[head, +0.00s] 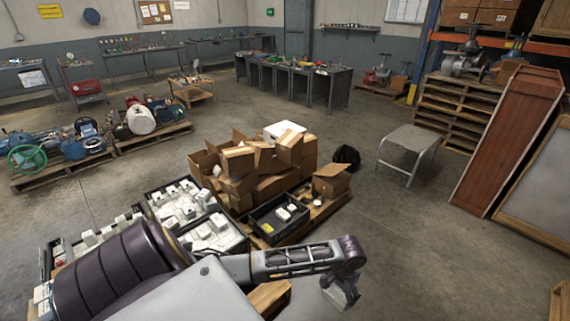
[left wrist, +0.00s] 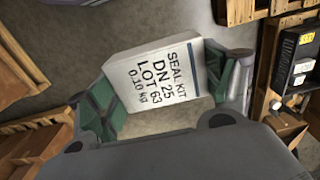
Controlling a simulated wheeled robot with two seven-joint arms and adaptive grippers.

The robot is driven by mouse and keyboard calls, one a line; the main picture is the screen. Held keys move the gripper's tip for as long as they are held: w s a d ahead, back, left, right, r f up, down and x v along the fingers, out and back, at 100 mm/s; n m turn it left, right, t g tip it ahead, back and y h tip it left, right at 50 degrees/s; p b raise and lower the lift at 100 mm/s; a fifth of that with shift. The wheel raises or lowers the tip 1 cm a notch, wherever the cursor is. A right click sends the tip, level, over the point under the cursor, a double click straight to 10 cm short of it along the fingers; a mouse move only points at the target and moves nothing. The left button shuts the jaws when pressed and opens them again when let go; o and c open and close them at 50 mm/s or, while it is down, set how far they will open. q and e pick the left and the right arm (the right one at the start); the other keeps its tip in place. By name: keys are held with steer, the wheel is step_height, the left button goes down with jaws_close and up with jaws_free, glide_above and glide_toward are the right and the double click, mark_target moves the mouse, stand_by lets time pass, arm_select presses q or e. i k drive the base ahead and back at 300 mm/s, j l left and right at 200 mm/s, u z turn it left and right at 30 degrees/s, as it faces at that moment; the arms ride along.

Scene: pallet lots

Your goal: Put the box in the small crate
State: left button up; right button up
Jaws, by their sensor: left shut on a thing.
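My left gripper (head: 342,288) hangs over the bare floor, right of the loaded pallet in the head view. In the left wrist view its green-padded fingers (left wrist: 165,95) are shut on a white box (left wrist: 155,72) printed "SEAL KIT DN 25 LOT 63 0.10 kg", gripped by its two sides. A black crate (head: 257,226) with a yellow label and a few white items inside stands on the pallet; it also shows at the right of the left wrist view (left wrist: 287,50). I cannot tell whether it is the small crate. My right gripper is out of view.
Open cardboard boxes (head: 240,165) are heaped behind the black crate. More black trays full of white boxes (head: 215,235) lie to its left, partly behind my left arm. A grey stool (head: 408,140) and a leaning brown panel (head: 505,140) stand at right. Floor between is clear.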

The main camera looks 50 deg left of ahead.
mark_target(276, 223)
steer(key=i+l+u, duration=0.15)
steer(key=i, duration=1.15)
steer(key=i+u, duration=0.55)
steer(key=i, duration=0.15)
steer(key=i+u, duration=0.55)
steer(key=u, duration=0.2)
steer(key=i+j+u, duration=0.1)
steer(key=i+u, duration=0.45)
steer(key=i+j, duration=0.1)
steer(key=i, duration=0.3)
steer(key=i+j, duration=0.1)
steer(key=i, duration=0.25)
